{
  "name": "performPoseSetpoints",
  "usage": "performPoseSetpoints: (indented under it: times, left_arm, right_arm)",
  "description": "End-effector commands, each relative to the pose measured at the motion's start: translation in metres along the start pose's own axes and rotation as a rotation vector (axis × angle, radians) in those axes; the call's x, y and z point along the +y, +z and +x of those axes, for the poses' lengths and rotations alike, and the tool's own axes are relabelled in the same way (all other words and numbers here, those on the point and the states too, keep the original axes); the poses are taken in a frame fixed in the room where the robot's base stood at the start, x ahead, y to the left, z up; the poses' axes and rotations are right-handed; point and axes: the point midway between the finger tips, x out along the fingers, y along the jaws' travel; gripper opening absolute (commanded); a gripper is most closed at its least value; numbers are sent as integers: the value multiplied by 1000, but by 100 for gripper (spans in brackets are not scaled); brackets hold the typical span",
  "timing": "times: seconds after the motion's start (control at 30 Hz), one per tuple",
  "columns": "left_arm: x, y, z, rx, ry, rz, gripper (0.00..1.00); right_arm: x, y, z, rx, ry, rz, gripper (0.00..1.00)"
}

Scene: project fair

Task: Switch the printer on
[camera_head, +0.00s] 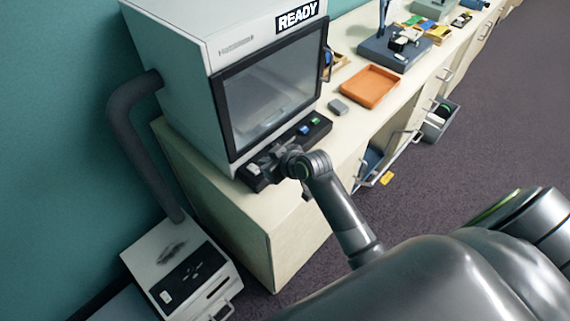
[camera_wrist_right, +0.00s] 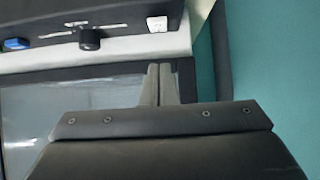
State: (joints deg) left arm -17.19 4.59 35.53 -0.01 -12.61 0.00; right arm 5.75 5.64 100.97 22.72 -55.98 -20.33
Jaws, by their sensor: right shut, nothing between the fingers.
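The printer (camera_head: 205,75) is a large pale grey box with a dark-framed glass door (camera_head: 270,95) and a READY sign (camera_head: 297,16) at its top. A dark control panel (camera_head: 318,130) runs along its bottom front, with blue and green buttons. A white rocker switch (camera_head: 253,170) sits at the panel's left end; it also shows in the right wrist view (camera_wrist_right: 157,24), beside a black knob (camera_wrist_right: 89,38). My right gripper (camera_head: 268,158) is shut and empty, close in front of the panel near the switch. Its fingertips (camera_wrist_right: 160,68) show apart from the switch. My left gripper is out of view.
A grey hose (camera_head: 125,130) runs from the printer's side to a white floor unit (camera_head: 150,255). An orange tray (camera_head: 369,88) and a small grey block (camera_head: 338,106) lie on the counter to the right. Open drawers (camera_head: 375,165) stick out below it.

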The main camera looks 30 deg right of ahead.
Motion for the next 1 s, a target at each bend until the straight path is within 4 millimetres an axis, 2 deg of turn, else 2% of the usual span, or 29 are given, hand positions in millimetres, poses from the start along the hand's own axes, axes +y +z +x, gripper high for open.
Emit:
performPoseSetpoints:
  times: [0.3, 0.5, 0.7, 1.0]
  left_arm:
    - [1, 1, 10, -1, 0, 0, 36]
    - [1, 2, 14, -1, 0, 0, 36]
    - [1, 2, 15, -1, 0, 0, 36]
    - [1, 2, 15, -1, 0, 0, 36]
  right_arm:
    - [1, 1, -49, 2, 2, -2, 0]
    - [1, 0, -74, 2, 1, -1, 0]
    - [0, 0, -85, 0, 0, 1, 0]
    - [0, 0, -86, 0, 0, 1, 0]
